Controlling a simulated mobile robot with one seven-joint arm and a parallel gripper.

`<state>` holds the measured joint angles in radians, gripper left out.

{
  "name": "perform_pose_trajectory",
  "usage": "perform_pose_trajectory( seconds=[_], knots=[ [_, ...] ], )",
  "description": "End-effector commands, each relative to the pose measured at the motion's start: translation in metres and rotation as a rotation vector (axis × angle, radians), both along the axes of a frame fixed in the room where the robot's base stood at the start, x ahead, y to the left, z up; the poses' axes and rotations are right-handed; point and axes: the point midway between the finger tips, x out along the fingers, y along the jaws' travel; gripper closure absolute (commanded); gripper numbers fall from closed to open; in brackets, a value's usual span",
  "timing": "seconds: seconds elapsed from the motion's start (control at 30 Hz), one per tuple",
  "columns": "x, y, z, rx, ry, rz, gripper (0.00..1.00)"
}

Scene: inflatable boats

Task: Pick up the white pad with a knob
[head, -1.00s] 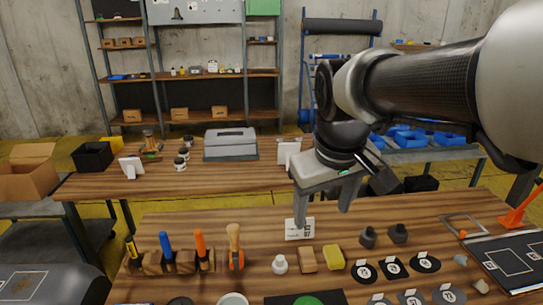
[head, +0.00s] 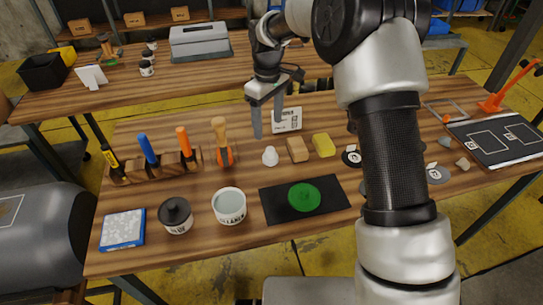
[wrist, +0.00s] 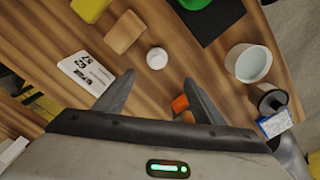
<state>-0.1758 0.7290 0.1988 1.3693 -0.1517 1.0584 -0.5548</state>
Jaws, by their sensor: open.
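The white pad with a knob (head: 270,156) is a small round white piece on the front wooden bench, left of a tan block. In the wrist view the white pad (wrist: 157,58) lies a little beyond my fingertips, roughly centred between them. My gripper (head: 267,129) is open and empty, pointing down above the bench just behind the pad. It also shows in the wrist view (wrist: 157,76), with the jaws spread wide and not touching the pad.
Close by are the tan block (head: 298,149), a yellow sponge (head: 323,145), a white label card (head: 289,119) and an orange-handled brush (head: 220,140). In front are a white can (head: 229,206), a dark-lidded can (head: 175,217) and a black mat (head: 335,199) with a green disc (head: 304,196).

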Motion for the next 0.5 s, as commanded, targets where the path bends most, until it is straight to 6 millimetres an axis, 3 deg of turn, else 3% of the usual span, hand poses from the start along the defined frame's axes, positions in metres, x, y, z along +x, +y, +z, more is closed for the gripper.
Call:
perform_pose_trajectory(
  seconds=[0.03,0.23,0.5],
  knots=[
    [-0.001,0.000,-0.014,-0.002,0.005,0.000,0.37],
    [-0.001,0.000,-0.056,-0.001,0.003,0.000,0.37],
    [0.000,0.000,-0.080,0.000,0.000,-0.001,0.37]
  ],
)
